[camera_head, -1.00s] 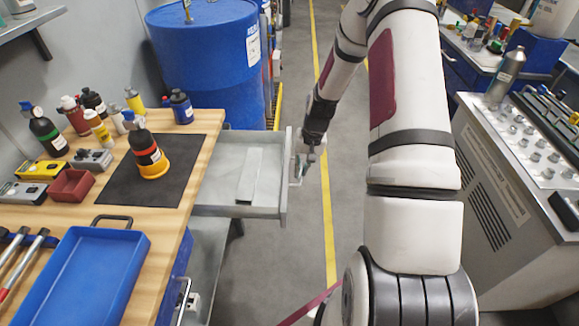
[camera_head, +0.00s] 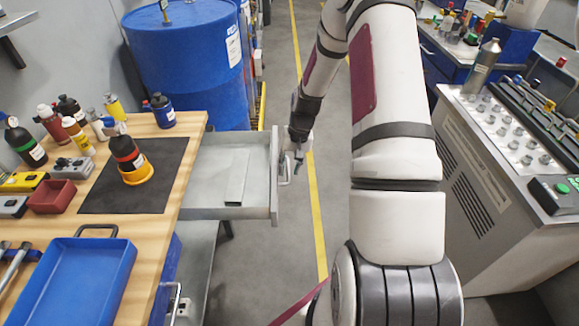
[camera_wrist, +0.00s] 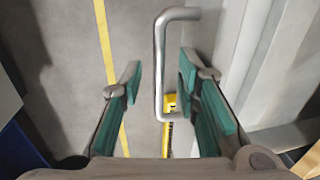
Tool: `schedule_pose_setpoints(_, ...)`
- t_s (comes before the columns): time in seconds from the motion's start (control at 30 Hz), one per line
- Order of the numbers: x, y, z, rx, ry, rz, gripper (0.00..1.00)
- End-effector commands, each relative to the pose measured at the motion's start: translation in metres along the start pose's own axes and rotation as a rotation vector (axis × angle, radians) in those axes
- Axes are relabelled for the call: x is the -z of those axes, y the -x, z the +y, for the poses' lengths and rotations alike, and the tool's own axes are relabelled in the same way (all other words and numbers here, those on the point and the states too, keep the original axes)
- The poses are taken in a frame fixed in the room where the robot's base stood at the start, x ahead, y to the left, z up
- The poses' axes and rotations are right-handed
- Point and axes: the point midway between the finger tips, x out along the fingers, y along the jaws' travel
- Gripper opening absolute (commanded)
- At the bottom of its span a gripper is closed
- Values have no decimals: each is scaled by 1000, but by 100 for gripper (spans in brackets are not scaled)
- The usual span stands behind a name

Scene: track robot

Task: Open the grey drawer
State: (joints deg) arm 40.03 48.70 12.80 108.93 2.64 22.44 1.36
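The grey drawer (camera_head: 275,175) is pulled well out of the wooden-topped workbench, and its inside shows, with a flat grey piece (camera_head: 237,178) in it. Its bar handle (camera_wrist: 160,65) stands out from the front and shows large in the wrist view. My gripper (camera_head: 294,158) is just right of the drawer front in the head view. In the wrist view my gripper (camera_wrist: 157,88) is open, its green-padded fingers apart on either side of the handle. Gaps show between the pads and the bar.
The workbench (camera_head: 160,225) carries bottles, a dark mat, small boxes and a blue tray (camera_head: 125,258). A blue barrel (camera_head: 185,60) stands behind the drawer. A grey machine cabinet (camera_head: 485,185) is on the right. Clear floor with a yellow line (camera_head: 316,210) runs between.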

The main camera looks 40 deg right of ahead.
Motion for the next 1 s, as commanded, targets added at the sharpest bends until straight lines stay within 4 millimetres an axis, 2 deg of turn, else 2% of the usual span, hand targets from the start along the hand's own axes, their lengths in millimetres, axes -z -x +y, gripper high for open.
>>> schedule_pose_setpoints(0.17, 1, 26, 0, 0, 0, 5, 30)
schedule_pose_setpoints(0.4, 2, 75, 0, 0, -1, 6, 30)
schedule_pose_setpoints(0.6, 1, 105, 0, 0, 0, 4, 30)
schedule_pose_setpoints(0.77, 0, 116, 0, 0, 0, 2, 30)
schedule_pose_setpoints(1.0, 0, 117, 0, 0, 0, 1, 30)
